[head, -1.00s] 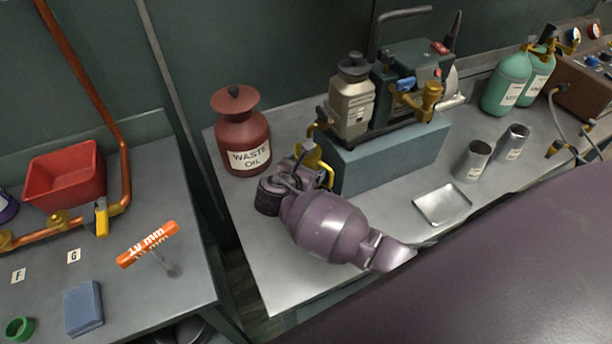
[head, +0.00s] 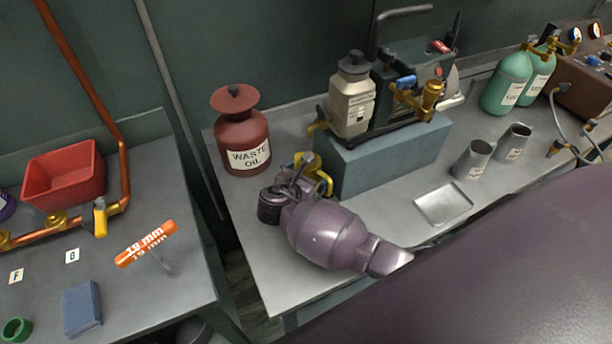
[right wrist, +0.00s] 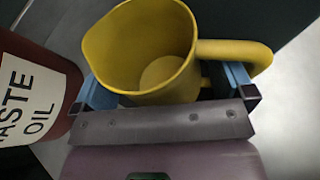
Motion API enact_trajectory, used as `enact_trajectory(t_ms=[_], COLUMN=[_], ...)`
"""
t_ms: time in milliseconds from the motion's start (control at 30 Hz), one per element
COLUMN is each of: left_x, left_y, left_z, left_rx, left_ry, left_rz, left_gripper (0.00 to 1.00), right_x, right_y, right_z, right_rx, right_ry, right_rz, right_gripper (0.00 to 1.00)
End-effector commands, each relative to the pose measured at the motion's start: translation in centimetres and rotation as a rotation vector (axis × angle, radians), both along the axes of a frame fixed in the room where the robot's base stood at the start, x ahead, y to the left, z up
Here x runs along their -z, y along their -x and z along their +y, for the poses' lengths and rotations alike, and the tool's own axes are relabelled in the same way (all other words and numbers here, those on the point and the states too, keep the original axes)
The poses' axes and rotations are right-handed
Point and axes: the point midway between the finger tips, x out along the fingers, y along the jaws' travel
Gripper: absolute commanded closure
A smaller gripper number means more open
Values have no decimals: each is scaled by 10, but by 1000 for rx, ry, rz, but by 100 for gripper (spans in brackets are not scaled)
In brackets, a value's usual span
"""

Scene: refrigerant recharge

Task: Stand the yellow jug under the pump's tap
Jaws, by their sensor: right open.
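The yellow jug (head: 320,176) is by the front left corner of the pump's blue-grey block, partly hidden by my right gripper (head: 299,184). In the right wrist view the jug (right wrist: 140,48) looks empty, its handle to the right. My right gripper's blue fingers (right wrist: 170,92) are on either side of it, open; whether they touch it I cannot tell. The dark green pump (head: 418,70) stands on the block. My left gripper is not in view.
The red waste oil can (head: 238,130) stands close left of the jug; it also fills the left of the right wrist view (right wrist: 30,95). The block (head: 385,160) borders the jug's right. A metal tray (head: 443,204) and two grey cups lie further right.

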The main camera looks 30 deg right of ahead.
Motion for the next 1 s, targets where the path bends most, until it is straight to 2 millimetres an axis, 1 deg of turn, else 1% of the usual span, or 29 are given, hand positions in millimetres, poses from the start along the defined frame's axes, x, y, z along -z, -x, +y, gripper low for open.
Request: enact_trajectory(t_ms=[67, 167, 267, 600, 700, 833, 1000], left_x=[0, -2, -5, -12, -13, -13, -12], left_y=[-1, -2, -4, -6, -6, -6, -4], left_z=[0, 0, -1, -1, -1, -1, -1], left_rx=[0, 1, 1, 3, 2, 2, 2], left_ry=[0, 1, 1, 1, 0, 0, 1], left_rz=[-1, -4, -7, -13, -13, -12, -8], left_gripper=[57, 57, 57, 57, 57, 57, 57], right_x=[-2, -5, -11, -36, -41, -46, -48], right_y=[0, 5, 12, 45, 52, 59, 62], right_z=[0, 7, 18, 68, 79, 88, 92], right_rx=[0, -1, 0, 0, -1, 0, 1], right_ry=[-1, -2, -3, -2, -2, -1, 0], right_rz=[-1, 1, -1, -1, -1, 0, 0], right_gripper=[0, 0, 0, 0, 0, 0, 0])
